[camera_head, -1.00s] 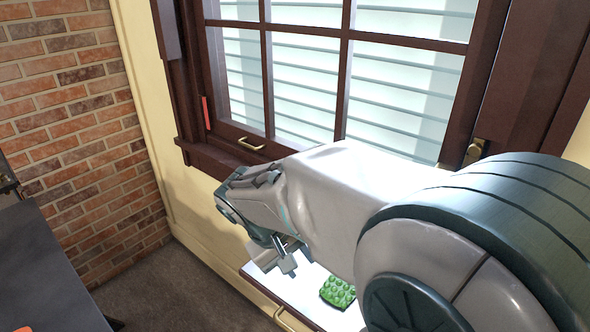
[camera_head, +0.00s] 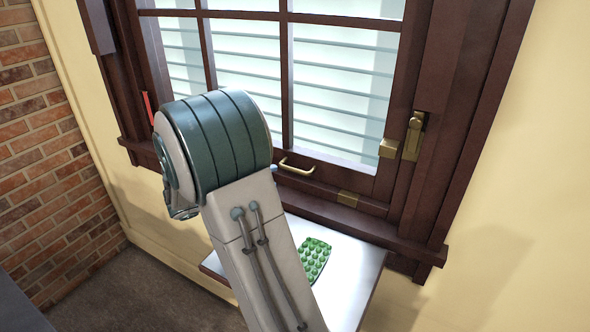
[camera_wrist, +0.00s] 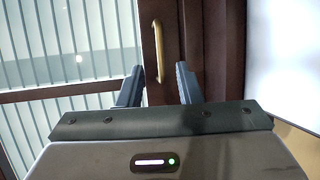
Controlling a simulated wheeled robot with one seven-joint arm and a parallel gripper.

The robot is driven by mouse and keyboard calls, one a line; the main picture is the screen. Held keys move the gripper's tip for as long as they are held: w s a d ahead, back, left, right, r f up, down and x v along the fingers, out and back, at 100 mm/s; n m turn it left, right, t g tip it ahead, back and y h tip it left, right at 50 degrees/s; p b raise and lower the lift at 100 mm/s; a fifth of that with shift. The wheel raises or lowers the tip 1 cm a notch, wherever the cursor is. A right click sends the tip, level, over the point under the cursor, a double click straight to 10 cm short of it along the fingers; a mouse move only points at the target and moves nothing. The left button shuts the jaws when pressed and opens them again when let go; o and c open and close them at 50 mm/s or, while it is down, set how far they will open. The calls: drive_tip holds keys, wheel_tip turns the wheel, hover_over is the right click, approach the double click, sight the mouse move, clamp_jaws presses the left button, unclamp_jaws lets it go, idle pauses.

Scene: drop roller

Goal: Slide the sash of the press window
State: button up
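The press window has a dark brown sash (camera_head: 330,172) with several panes, and slatted blinds show behind the glass. A brass handle (camera_head: 297,167) sits on its bottom rail, right of my arm. In the wrist view, a brass handle (camera_wrist: 158,50) on the brown rail lies ahead of my gripper (camera_wrist: 159,70). The two fingers are apart and empty, with the handle roughly in line with the gap. I cannot tell whether the fingers reach around it. My arm hides the lower left of the window and my gripper in the head view.
A brass latch (camera_head: 414,135) is on the right side of the frame. A white-topped surface (camera_head: 350,270) below the sill holds a green bumpy pad (camera_head: 314,258). A brick wall (camera_head: 35,150) stands at the left.

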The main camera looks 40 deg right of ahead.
sight(294, 171)
drive_tip(key=d, duration=0.3)
drive_tip(key=d+f, duration=0.1)
drive_tip(key=d, duration=0.2)
drive_tip(key=d+p, duration=0.1)
drive_tip(key=d, duration=0.2)
drive_tip(key=shift+d+f, duration=0.15)
drive_tip(key=shift+f, duration=0.2)
clamp_jaws()
